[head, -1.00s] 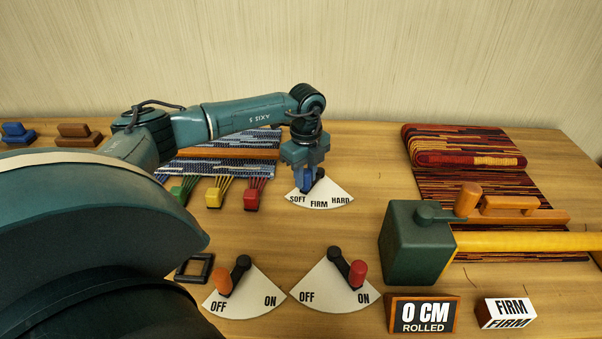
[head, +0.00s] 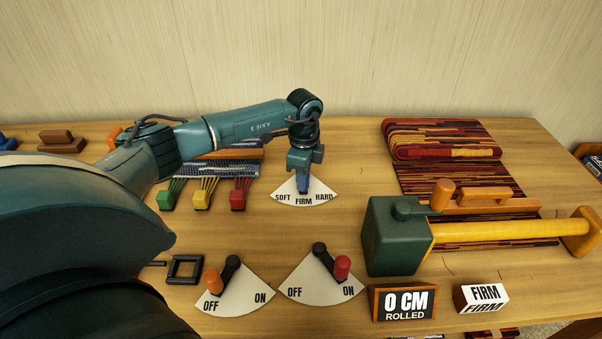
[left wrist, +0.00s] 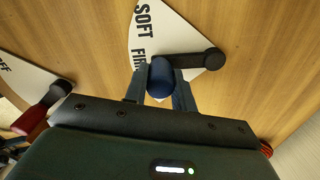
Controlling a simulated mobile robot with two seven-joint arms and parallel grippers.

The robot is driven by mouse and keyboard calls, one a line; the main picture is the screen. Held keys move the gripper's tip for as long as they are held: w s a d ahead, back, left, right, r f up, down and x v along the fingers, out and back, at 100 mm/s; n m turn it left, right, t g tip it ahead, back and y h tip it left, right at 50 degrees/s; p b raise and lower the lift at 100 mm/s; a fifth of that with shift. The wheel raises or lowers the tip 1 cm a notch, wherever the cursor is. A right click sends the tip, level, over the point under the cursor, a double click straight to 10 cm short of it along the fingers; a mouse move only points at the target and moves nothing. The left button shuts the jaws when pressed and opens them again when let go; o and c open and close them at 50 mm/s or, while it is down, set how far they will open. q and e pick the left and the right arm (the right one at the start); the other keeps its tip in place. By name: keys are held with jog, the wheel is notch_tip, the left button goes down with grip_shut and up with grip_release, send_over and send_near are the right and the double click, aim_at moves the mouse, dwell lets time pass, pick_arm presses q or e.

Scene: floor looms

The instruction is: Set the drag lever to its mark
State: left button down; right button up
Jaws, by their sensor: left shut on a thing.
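The drag lever has a blue knob (left wrist: 161,77) on a black arm (left wrist: 190,60), seen in the left wrist view. It sits over a pale fan-shaped plate (head: 285,192) lettered SOFT, FIRM and HARD. My left gripper (head: 304,184) is shut on the knob, with one finger on each side of it. In the head view it stands above the FIRM lettering, and the fingers mostly hide the lever. A small white block (head: 482,297) reads FIRM. My right gripper is not in view.
Two OFF/ON levers stand in front: an orange knob (head: 214,283) at OFF and a red knob (head: 342,267) towards ON. A sign (head: 404,302) reads 0 CM ROLLED. Green, yellow and red weights (head: 238,198) lie left.

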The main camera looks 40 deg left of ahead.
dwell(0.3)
pick_arm(q)
jog(key=c, duration=1.1)
grip_release()
jog(key=shift+c, duration=0.2)
notch_tip(320, 180, up, 13)
jog(key=shift+r, duration=0.1)
